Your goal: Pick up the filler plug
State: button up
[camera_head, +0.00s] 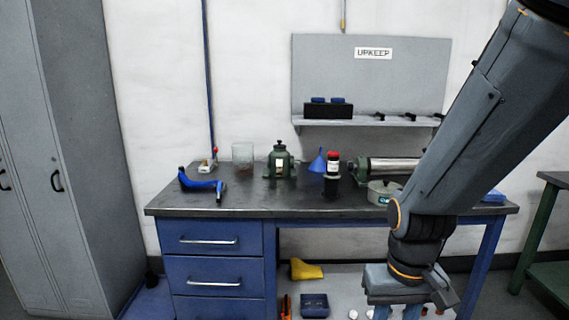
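A green housing (281,165) with a sight window stands on the dark bench top, left of the middle. A small dark knob-like piece (279,144) sits on its top; it may be the filler plug, but it is too small to be sure. My gripper (397,312) hangs at the lower right, in front of the bench and below its top, pointing down. Its two fingers show apart with a gap between them, and their tips are cut off by the bottom edge. I see nothing held between them. It is well away from the housing.
On the bench (235,206) stand a blue spout-like tool (200,182), a clear beaker (243,157), a blue funnel (317,163), a red-capped bottle (333,164), a metal cylinder (392,165) and a round pot (380,192). A shelf panel (390,75) hangs behind. My arm covers the bench's right part.

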aim_at(279, 146)
jog(key=k, duration=0.45)
jog(key=u, duration=0.85)
jog(key=i, duration=1.8)
jog(key=z, duration=0.6)
